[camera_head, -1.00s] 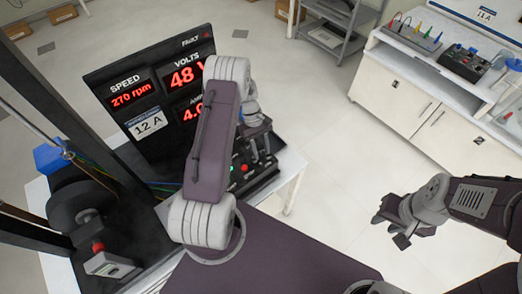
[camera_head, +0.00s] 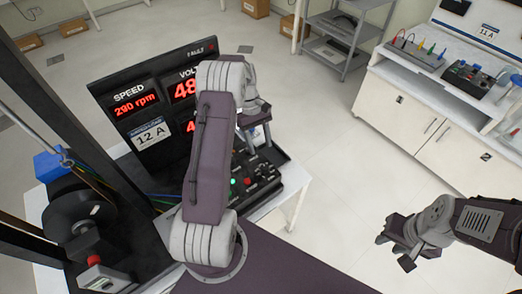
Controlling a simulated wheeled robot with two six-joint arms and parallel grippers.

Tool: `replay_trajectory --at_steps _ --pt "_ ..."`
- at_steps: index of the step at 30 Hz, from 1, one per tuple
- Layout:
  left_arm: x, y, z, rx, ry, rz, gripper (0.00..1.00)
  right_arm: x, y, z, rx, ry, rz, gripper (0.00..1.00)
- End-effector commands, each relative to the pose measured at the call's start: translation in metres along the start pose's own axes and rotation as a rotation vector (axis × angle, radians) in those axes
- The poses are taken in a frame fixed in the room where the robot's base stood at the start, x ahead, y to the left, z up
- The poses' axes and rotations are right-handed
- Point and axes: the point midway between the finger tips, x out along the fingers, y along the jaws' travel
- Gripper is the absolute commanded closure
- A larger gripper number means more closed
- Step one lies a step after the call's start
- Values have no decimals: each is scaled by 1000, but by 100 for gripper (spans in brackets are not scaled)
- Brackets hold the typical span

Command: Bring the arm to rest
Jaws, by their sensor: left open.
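My left arm (camera_head: 210,150) rises from its base and bends over at the top. Its gripper (camera_head: 254,137) hangs in front of the display, above the black control box (camera_head: 262,180). The gripper is partly hidden behind my arm, and I see nothing held in it. I cannot tell whether it touches the box. My right gripper (camera_head: 396,250) is out at the right over bare floor, its fingers apart and empty.
The black display (camera_head: 140,105) reads 290 rpm, partly covered by my arm. The rig with a dark wheel (camera_head: 80,215) stands at left. A white bench (camera_head: 425,115) and a grey shelf (camera_head: 345,35) are behind. Floor between is clear.

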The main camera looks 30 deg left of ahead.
Motion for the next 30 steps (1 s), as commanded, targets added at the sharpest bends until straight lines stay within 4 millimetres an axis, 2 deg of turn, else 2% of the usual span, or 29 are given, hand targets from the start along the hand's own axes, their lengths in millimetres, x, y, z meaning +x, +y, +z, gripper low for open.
replay_trajectory --at_steps 12,14,16,17,18,22,24,27,30 --pt "1 0 0 1 -1 -1 49 0 0 0 0 0 0 67" --pt "0 6 4 19 5 -4 49 0 0 0 0 0 0 67" --pt "-15 21 13 61 42 10 49 1 0 0 0 0 0 67" --pt "-25 29 21 87 63 17 49 2 0 0 0 0 0 67" --pt "-35 36 40 126 80 16 49 3 0 0 0 0 0 67" --pt "-47 32 107 264 136 -18 49 6 0 1 0 0 0 67" --pt "-44 20 137 369 186 -35 49 7 0 1 0 0 0 67" --pt "-28 -9 170 540 261 -62 49 9 0 1 0 0 0 67" --pt "-6 -42 187 712 328 -91 49 10 0 1 0 0 0 67"
